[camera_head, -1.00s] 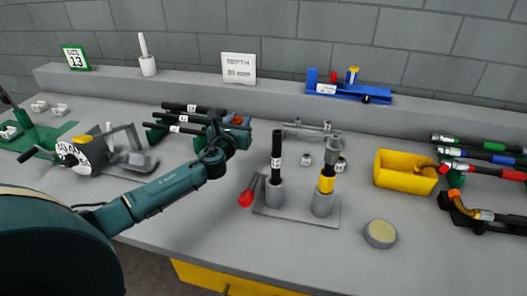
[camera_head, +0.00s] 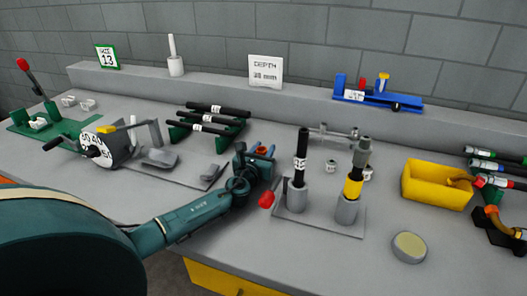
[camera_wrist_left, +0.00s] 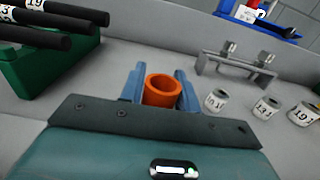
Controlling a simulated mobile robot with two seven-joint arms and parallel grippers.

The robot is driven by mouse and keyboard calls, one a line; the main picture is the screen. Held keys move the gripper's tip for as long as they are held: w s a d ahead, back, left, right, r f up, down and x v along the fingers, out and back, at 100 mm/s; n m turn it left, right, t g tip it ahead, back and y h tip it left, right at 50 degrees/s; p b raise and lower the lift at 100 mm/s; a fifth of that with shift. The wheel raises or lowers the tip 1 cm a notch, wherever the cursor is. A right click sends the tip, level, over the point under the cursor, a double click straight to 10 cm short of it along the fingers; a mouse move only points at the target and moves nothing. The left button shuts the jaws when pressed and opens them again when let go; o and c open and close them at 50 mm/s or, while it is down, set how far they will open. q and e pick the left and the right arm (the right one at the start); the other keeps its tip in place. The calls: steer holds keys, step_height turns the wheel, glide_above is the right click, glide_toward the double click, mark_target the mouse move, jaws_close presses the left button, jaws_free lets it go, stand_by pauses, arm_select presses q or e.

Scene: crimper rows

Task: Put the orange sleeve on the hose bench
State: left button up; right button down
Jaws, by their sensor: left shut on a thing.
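The orange sleeve (camera_wrist_left: 162,90) is a short open ring held between the two blue fingers of my left gripper (camera_wrist_left: 160,88) in the left wrist view. In the head view my left gripper (camera_head: 255,155) is left of the two upright hoses, and only a bit of the orange sleeve (camera_head: 261,151) shows between its fingers. The gripper is above the bench (camera_head: 385,220). I cannot tell from these views whether the sleeve touches the bench top. My right gripper is not in view.
Black hoses lie on a green rack (camera_head: 233,131) behind the gripper. A stand with two upright hoses (camera_head: 290,220) is right of it. A yellow bin (camera_head: 436,190) is further right. Small labelled collars (camera_wrist_left: 265,107) stand near a grey bracket (camera_wrist_left: 245,66).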

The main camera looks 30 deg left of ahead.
arm_select(q)
steer(key=shift+f, duration=0.15)
steer(key=o, duration=0.9)
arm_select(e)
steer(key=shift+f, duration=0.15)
arm_select(q)
steer(key=shift+o, duration=0.2)
steer(key=shift+s, duration=0.2)
steer(key=p+v, duration=0.1)
steer(key=v, duration=1)
steer(key=shift+s+d, duration=0.2)
steer(key=shift+s, duration=0.1)
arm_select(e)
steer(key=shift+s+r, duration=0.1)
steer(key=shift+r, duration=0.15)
arm_select(q)
steer(key=shift+r, duration=0.25)
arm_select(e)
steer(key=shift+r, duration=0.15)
